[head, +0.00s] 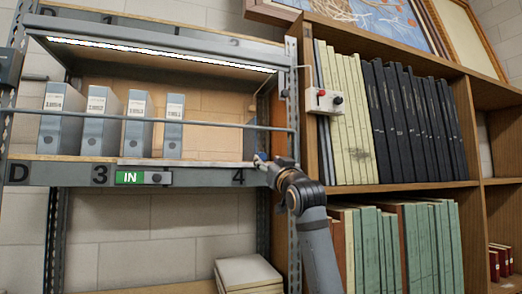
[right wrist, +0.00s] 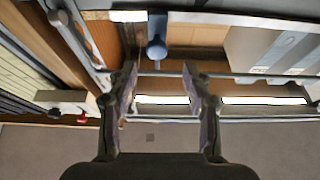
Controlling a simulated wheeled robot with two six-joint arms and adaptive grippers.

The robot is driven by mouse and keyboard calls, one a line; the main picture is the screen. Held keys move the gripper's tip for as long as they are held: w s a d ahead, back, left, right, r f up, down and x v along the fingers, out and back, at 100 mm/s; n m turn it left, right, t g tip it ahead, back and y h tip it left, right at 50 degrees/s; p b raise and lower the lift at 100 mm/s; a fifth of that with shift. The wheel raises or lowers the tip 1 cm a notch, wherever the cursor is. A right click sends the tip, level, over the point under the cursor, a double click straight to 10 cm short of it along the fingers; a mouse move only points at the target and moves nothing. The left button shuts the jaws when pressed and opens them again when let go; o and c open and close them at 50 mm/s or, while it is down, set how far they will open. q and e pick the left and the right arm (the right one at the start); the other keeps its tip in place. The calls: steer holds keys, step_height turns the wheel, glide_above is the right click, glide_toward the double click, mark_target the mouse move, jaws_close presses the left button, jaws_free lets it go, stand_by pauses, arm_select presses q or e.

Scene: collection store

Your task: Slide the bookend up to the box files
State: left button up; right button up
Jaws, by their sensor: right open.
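Several grey-blue box files (head: 137,124) with white labels stand upright on the left part of the upper shelf. One grey file (right wrist: 270,45) shows at the right of the right wrist view. The bookend seems to be the narrow blue-grey upright (head: 249,136) at the shelf's right end, apart from the files. In the right wrist view a blue upright with a rounded knob (right wrist: 157,48), likely the bookend, lies beyond and between my fingertips. My right gripper (head: 261,160) is open at the shelf's front right; its fingers (right wrist: 160,82) hold nothing. My left gripper is not seen.
A thin metal rail (head: 220,126) crosses the shelf front above the board (head: 205,160). A green IN sign (head: 130,178) is on the front edge. A wooden bookcase (head: 309,100) with a switch box (head: 324,101) stands close on the right. Shelf space right of the files is clear.

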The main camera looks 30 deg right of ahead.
mark_target(263, 158)
steer(key=p+x, duration=0.1)
steer(key=x, duration=0.1)
steer(key=p+x, duration=0.1)
steer(key=x, duration=0.1)
steer(key=p+x, duration=0.1)
steer(key=x, duration=0.1)
steer(key=shift+w+d+f, duration=0.1)
steer(key=shift+d+f, duration=0.05)
steer(key=shift+d, duration=0.3)
steer(key=shift+w+p, duration=0.45)
steer(key=shift+w, duration=0.05)
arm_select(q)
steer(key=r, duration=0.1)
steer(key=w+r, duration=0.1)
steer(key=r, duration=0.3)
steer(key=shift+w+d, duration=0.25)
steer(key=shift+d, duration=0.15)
arm_select(e)
steer(key=shift+s+a, duration=0.1)
steer(key=shift+a, duration=0.05)
steer(key=c, duration=0.7)
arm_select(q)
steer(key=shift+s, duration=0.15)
arm_select(e)
jaws_close()
